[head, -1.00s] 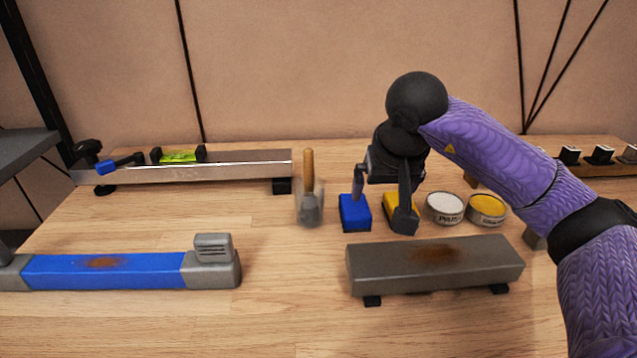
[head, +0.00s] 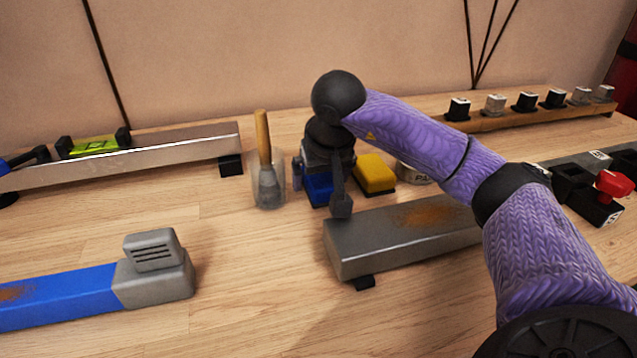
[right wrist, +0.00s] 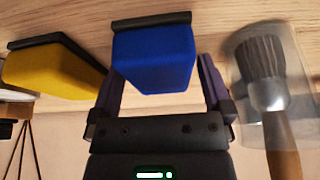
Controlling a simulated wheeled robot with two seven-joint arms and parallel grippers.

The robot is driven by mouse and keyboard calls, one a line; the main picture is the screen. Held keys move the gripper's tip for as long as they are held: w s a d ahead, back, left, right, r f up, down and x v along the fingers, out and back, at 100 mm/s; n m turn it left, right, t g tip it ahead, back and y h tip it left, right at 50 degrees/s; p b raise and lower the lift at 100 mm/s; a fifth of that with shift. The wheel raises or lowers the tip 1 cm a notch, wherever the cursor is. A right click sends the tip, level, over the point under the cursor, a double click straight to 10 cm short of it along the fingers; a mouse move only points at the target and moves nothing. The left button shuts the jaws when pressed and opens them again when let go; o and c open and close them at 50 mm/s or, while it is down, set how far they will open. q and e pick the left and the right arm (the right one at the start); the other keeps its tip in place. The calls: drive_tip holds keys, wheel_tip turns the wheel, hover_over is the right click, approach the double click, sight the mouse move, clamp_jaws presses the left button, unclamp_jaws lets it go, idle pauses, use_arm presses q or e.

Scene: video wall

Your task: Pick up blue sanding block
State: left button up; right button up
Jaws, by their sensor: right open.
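The blue sanding block (head: 319,188) sits on the wooden bench, partly hidden behind my right gripper in the head view. In the right wrist view the blue sanding block (right wrist: 153,58) shows a dark edge on its far side and lies between the two fingers. My right gripper (head: 319,197) is open, with one finger on each side of the block; it also shows in the right wrist view (right wrist: 162,85). I cannot tell whether either finger touches the block. My left gripper is not in view.
A yellow block (head: 374,174) stands close on the right, a brush in a clear holder (head: 268,185) close on the left. A grey bar (head: 410,232) lies in front. A label can (head: 413,173) is partly hidden by my arm.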

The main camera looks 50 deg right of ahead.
sight(321, 175)
drive_tip(key=shift+r, duration=0.15)
drive_tip(key=c, duration=1.1)
drive_tip(key=shift+r, duration=0.2)
wheel_tip(321, 175, up, 10)
drive_tip(key=p, duration=0.6)
drive_tip(key=shift+f, duration=0.2)
